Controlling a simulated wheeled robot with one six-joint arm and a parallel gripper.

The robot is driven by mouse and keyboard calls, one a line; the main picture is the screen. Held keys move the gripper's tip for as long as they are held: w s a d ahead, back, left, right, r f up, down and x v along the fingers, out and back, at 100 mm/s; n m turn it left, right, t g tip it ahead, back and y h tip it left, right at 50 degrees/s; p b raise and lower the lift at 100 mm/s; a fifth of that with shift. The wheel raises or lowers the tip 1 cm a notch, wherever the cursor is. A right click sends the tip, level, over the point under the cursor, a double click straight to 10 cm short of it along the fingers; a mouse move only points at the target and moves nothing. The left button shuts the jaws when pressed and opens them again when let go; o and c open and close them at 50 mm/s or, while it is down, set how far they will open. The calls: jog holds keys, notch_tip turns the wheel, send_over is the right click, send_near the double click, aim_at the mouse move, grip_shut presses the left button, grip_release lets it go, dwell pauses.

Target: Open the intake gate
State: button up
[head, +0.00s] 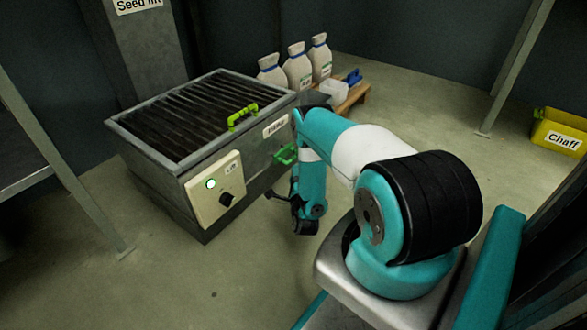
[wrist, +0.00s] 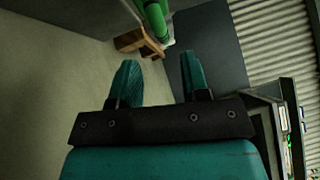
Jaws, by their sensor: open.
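A second green handle (head: 243,115) stands on the barred top. In the wrist view, a green bar (wrist: 155,20) shows at the top edge, beyond the fingertips. I cannot tell for sure which handle it is. My gripper (wrist: 158,76) is open, with nothing between its teal fingers. In the head view my lower arm hangs in front of the hopper's side.
A control box (head: 216,189) with a lit button and dark knob is on the hopper's near face. White sacks (head: 298,70) and a wooden pallet (head: 352,98) stand behind. A yellow Chaff bin (head: 560,132) is at far right. The floor in front is clear.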

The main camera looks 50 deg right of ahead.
aim_at(293, 158)
jog(key=b+x, duration=0.3)
jog(key=x, duration=0.3)
jog(key=shift+w+d, duration=0.25)
jog(key=shift+w+d+r, duration=0.25)
jog(key=shift+w+d, duration=0.15)
jog(key=shift+w, duration=0.05)
